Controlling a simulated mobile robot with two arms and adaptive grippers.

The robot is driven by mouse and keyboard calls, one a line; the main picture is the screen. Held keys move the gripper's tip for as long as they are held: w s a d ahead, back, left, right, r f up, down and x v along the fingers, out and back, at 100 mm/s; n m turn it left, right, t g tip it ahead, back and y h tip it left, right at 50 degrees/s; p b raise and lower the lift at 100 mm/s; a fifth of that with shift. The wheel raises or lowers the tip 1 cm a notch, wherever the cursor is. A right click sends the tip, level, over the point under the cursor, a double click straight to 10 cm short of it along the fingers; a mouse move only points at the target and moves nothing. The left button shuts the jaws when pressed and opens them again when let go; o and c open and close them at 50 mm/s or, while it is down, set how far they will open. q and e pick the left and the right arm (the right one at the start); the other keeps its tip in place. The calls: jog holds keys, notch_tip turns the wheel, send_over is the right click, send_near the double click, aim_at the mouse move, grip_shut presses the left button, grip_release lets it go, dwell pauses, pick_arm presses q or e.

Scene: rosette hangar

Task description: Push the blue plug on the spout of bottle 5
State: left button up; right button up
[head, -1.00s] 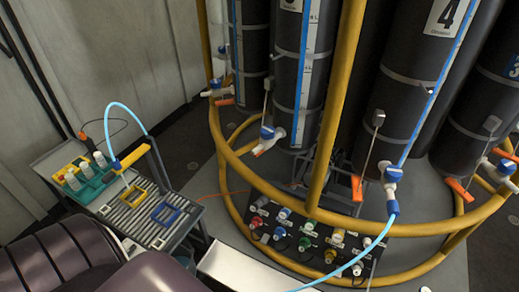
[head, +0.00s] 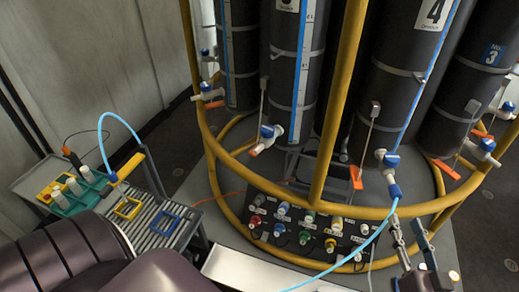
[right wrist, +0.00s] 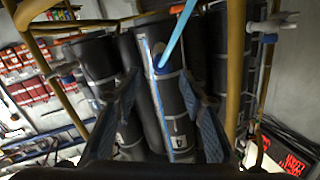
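The digit of bottle 5 is not readable in any view. A dark bottle (head: 290,75), left of bottle 4 (head: 417,60), has a white spout with a blue cap (head: 268,133) and an orange-red tip low on its front. Bottle 4's spout (head: 388,160) has a light blue hose on it. I cannot tell which blue part is the plug. My right gripper (head: 408,228) is open and empty, low at the right, in front of the yellow frame. In the right wrist view, bottle 4 (right wrist: 160,100) shows beyond its spread fingers. My left gripper is not in view; my left arm covers the bottom left.
A yellow tubular frame (head: 335,110) rings the bottles. A panel of coloured fittings (head: 310,228) stands inside its base. The hose (head: 365,245) hangs across the front. A trolley (head: 160,222) with blue and yellow brackets stands at the left. Bottle 3 (head: 475,85) is at the right.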

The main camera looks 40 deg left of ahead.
aim_at(397, 198)
jog(key=shift+r, duration=0.15)
jog(key=shift+b+x, duration=1.25)
jog(key=shift+x, duration=3.25)
jog(key=shift+p, duration=0.3)
grip_shut()
jog(key=shift+d, duration=0.1)
